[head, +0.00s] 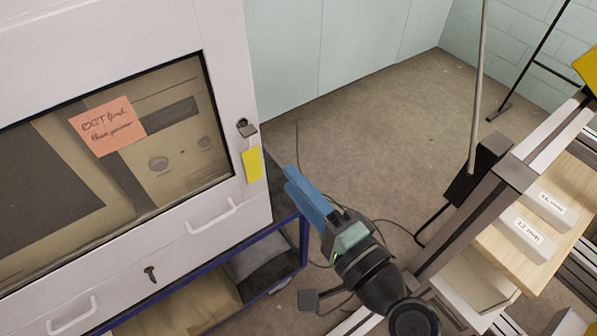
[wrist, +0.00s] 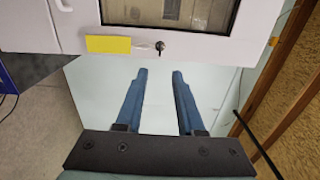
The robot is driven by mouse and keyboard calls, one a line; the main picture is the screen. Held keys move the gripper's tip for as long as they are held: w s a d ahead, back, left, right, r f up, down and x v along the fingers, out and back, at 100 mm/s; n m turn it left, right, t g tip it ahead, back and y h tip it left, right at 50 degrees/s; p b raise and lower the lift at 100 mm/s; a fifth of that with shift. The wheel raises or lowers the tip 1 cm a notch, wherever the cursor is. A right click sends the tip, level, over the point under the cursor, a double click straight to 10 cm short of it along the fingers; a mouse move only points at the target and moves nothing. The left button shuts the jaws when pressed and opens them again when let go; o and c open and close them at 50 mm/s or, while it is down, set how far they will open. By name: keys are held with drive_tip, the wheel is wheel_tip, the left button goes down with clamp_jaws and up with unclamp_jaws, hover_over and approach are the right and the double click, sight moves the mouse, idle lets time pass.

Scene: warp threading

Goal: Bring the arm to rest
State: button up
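My gripper (head: 292,176) has two blue fingers and hangs in mid-air just right of the white cabinet's lower right corner in the head view. In the wrist view my gripper (wrist: 160,73) has its fingers clearly apart, with nothing between them. My dark arm runs from the gripper down to the bottom edge of the head view.
At right is a metal frame with labelled blocks (head: 527,234). The floor (head: 345,140) behind is mostly open.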

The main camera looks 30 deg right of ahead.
idle(0.4)
drive_tip(key=w+a+r+n+t, duration=0.1)
drive_tip(key=w+a+r+n, duration=0.25)
drive_tip(key=r, duration=0.35)
drive_tip(key=w+a+r+n+t, duration=0.1)
drive_tip(key=w+a+r+n, duration=0.2)
drive_tip(key=r, duration=0.4)
drive_tip(key=w+a+r+n+t, duration=0.1)
drive_tip(key=w+a+r+n, duration=0.15)
drive_tip(key=r+n, duration=0.35)
drive_tip(key=s+a+r+n+t, duration=0.1)
drive_tip(key=s+a+r+t, duration=0.1)
drive_tip(key=r, duration=0.5)
drive_tip(key=s+a+r+n+t, duration=0.2)
drive_tip(key=s+a+r, duration=0.1)
drive_tip(key=r, duration=0.5)
drive_tip(key=s+a+r+n+t, duration=0.2)
drive_tip(key=s+a+r, duration=0.1)
drive_tip(key=r, duration=0.5)
drive_tip(key=shift+s+r+h, duration=0.15)
drive_tip(key=shift+h, duration=0.15)
